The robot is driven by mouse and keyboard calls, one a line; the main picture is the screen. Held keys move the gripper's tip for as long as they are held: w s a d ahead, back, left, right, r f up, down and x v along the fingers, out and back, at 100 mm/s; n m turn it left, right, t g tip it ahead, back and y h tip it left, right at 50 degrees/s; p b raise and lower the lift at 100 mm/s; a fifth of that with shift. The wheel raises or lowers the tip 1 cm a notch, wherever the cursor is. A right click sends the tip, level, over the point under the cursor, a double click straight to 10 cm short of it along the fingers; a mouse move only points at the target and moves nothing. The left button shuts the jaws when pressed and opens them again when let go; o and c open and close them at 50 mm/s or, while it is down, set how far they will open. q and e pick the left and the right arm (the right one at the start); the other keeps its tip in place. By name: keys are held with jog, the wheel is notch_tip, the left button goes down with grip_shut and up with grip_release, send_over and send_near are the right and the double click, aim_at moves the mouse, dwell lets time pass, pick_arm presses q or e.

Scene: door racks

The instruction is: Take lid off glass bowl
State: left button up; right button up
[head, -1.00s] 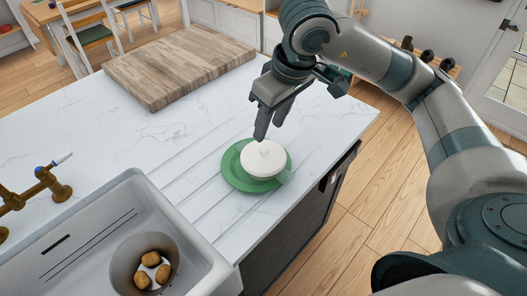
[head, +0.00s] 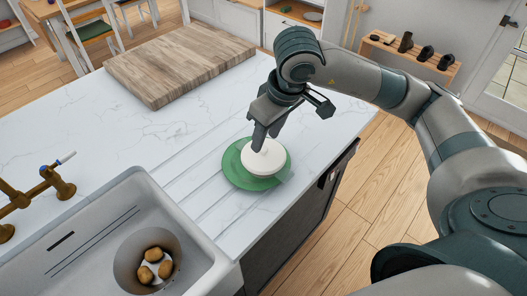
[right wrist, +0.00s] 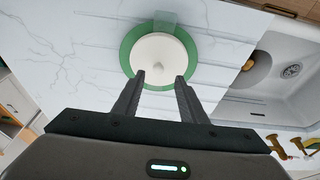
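My right gripper (head: 262,145) is just above the lid. In the right wrist view, its two fingers (right wrist: 160,78) are apart, with the near part of the white lid (right wrist: 158,52) and its knob just beyond the tips. Nothing is held between the fingers. My left gripper is not in view.
A wooden board (head: 180,62) lies at the back of the counter. A sink (head: 85,235) with several potatoes (head: 155,263) and a brass tap (head: 50,180) is at the front left. The counter's right edge is close to the plate.

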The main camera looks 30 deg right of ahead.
aim_at(264, 148)
jog(key=shift+w+d+f+p, duration=0.1)
jog(key=shift+d+f+p, duration=0.05)
jog(key=shift+f+p, duration=0.45)
jog(key=shift+p+x, duration=0.35)
jog(key=shift+x, duration=0.6)
jog(key=shift+w+f, duration=0.1)
jog(key=shift+f, duration=0.45)
grip_shut()
